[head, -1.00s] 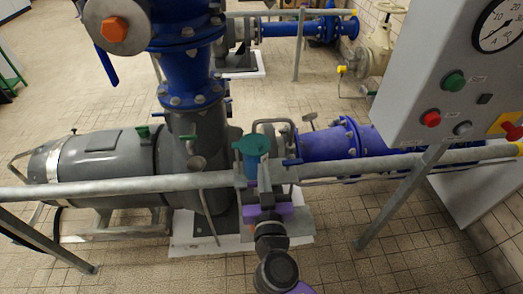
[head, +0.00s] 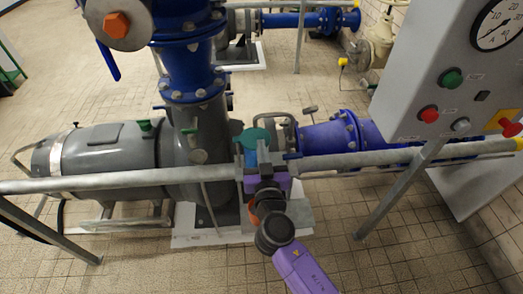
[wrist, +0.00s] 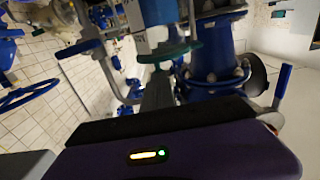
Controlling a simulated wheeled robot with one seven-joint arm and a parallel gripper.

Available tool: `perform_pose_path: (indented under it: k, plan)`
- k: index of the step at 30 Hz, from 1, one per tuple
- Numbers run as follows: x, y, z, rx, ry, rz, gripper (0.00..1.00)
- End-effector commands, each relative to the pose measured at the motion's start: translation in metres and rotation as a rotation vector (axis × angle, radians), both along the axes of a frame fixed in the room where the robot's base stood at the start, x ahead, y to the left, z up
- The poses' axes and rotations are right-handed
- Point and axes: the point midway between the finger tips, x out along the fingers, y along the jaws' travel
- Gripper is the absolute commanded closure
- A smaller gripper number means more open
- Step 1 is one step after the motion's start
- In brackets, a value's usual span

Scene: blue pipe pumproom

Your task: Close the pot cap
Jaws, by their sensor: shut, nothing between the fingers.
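The pot is a small blue cylinder (head: 250,158) on the grey rail, with a round teal-green cap (head: 253,136) at its top. Whether the cap is fully down or tilted is too small to tell. My gripper (head: 263,153) stands upright just right of the pot, its fingers together and empty, partly covering the pot's right side. In the wrist view, a green disc (wrist: 168,51), apparently the cap, shows close above the dark gripper fingers (wrist: 158,94). Contact between fingers and cap cannot be told.
A grey rail (head: 120,182) crosses the scene in front of the pump (head: 100,155). Blue pipes (head: 190,70) rise behind it at left, and a blue flanged pipe (head: 335,138) lies to the right. A grey control box (head: 440,85) with buttons and gauge stands at right.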

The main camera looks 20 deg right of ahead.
Motion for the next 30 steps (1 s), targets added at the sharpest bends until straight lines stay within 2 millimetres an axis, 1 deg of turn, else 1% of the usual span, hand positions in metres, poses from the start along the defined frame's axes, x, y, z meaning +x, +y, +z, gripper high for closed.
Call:
perform_pose_path:
  k: [1, 3, 9, 14, 17, 20, 27, 30]
  plan:
    - [0.004, -0.003, -0.002, 0.002, -0.004, 0.005, 1.0]
    - [0.006, -0.005, -0.001, 0.001, -0.004, 0.014, 1.0]
    - [0.008, -0.005, 0.002, 0.0, -0.006, 0.016, 1.0]
    - [0.007, -0.006, 0.002, -0.001, -0.006, 0.015, 1.0]
    - [0.003, -0.005, 0.001, -0.001, -0.006, 0.015, 1.0]
    - [-0.009, -0.001, 0.0, -0.002, -0.006, 0.016, 1.0]
    - [-0.05, 0.013, -0.002, -0.002, -0.003, 0.021, 1.0]
    - [-0.063, 0.017, -0.001, -0.002, -0.003, 0.022, 1.0]
